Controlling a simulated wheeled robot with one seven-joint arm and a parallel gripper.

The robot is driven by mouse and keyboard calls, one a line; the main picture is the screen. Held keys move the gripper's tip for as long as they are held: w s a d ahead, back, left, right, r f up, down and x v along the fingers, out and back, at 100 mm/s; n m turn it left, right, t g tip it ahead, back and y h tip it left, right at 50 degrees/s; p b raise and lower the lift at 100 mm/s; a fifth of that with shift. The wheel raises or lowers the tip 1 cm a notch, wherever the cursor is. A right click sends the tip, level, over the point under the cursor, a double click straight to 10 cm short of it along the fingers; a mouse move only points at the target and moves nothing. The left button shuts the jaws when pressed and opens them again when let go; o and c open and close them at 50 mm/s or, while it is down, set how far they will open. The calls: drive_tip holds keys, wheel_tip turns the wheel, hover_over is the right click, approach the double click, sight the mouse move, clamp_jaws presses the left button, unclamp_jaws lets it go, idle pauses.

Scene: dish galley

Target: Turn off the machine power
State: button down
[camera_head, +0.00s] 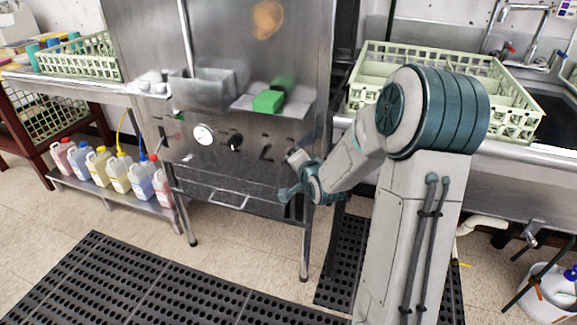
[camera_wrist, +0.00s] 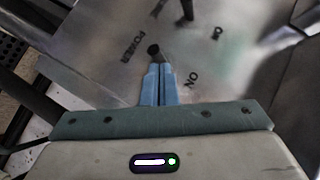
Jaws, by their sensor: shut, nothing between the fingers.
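The steel dish machine (camera_head: 225,175) stands at the middle of the head view, with a gauge and dark controls on its front panel. In the wrist view a small black round-ended power switch (camera_wrist: 153,50) stands out from the panel, between the lettering "POWER" and "ON". My gripper (camera_head: 286,192) is at the right part of the machine front. In the wrist view its blue fingers (camera_wrist: 159,72) are shut and empty, their tips just below the switch in the picture. I cannot tell whether they touch it. The switch's position is hard to read.
A second dark post (camera_wrist: 187,10) rises from the panel farther up. The panel also has a round gauge (camera_head: 203,134) and a dark knob (camera_head: 235,142). A green block (camera_head: 268,101) sits on a ledge above. A handle (camera_head: 228,198) juts out below. Dish rack (camera_head: 510,88) at right.

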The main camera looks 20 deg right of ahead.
drive_tip(key=shift+w+r+p, duration=0.2)
drive_tip(key=shift+r+p, duration=0.5)
drive_tip(key=shift+r, duration=0.25)
drive_tip(key=d+f+v, duration=0.1)
drive_tip(key=v, duration=1.2)
drive_tip(key=shift+s+d+f, duration=0.15)
drive_tip(key=shift+d+f, duration=0.1)
drive_tip(key=shift+f, duration=0.05)
